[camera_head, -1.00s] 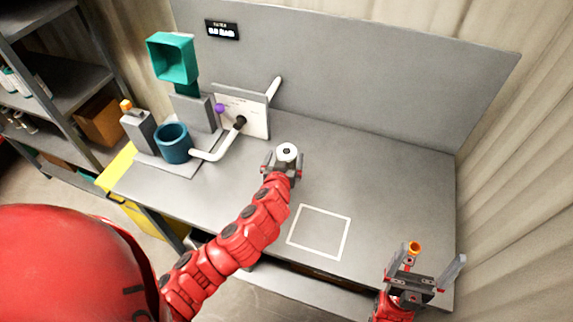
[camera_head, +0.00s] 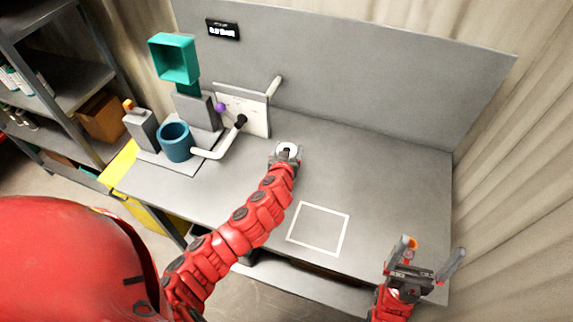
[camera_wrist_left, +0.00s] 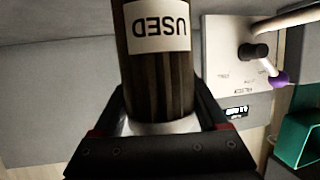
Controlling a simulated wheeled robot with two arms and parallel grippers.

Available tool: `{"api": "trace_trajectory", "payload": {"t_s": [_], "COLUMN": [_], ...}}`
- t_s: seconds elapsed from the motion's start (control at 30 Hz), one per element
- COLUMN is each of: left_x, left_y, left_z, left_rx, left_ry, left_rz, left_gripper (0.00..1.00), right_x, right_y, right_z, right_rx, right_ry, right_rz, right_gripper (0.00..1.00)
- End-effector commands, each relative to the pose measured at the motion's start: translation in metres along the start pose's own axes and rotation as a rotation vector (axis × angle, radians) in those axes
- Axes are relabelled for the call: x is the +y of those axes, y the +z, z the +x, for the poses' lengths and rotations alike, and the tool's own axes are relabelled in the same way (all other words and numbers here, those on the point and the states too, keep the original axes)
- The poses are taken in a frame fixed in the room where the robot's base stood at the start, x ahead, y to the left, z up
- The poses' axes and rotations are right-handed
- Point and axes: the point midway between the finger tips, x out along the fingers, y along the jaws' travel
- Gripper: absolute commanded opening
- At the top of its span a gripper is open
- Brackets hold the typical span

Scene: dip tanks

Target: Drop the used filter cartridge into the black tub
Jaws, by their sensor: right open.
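The used filter cartridge (camera_wrist_left: 158,75) is a dark ribbed cylinder with a white "USED" label, upside down in the left wrist view. In the head view its round white top (camera_head: 287,148) shows above the grey table. My left gripper (camera_head: 285,157) has its fingers on both sides of the cartridge, against it. In the left wrist view the fingers (camera_wrist_left: 160,105) flank its white end. Whether it touches the table is hidden. My right gripper (camera_head: 430,250) is open and empty over the table's front right corner. I cannot make out a black tub.
A blue cup (camera_head: 175,141), a teal box (camera_head: 173,58) and a panel (camera_head: 243,110) with a purple knob stand at the left. A white square outline (camera_head: 318,229) marks bare table. An orange-topped object (camera_head: 412,243) is near my right gripper. The table's right side is clear.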

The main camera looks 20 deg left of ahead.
Motion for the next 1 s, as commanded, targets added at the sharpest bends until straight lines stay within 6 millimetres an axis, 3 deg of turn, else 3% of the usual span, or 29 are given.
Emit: {"api": "trace_trajectory", "payload": {"t_s": [0.03,0.27,0.57,0.77,0.9,1.0], "left_x": [0.0,0.0,-0.001,-0.001,-0.001,0.003], "left_y": [0.0,0.0,-0.001,-0.012,-0.033,-0.023], "left_z": [0.0,0.0,0.0,-0.004,-0.011,-0.032], "left_rx": [0.0,-0.001,0.001,0.005,0.009,0.003], "left_ry": [0.0,0.0,-0.001,0.0,0.001,0.005], "left_rz": [0.0,0.0,0.001,-0.001,-0.003,0.0], "left_gripper": [0.41,0.0,0.0,0.0,0.0,0.0], "right_x": [0.0,0.0,0.0,0.0,-0.001,-0.002], "right_y": [0.0,0.0,0.0,0.001,0.004,0.005], "right_z": [0.0,0.0,-0.001,-0.008,-0.022,-0.03], "right_rx": [0.0,0.0,0.0,0.0,0.0,0.0], "right_ry": [0.0,0.0,0.0,0.0,0.0,0.0], "right_rz": [0.0,0.0,0.0,0.0,0.0,0.0], "right_gripper": [1.0,1.0,1.0,1.0,1.0,1.0]}}
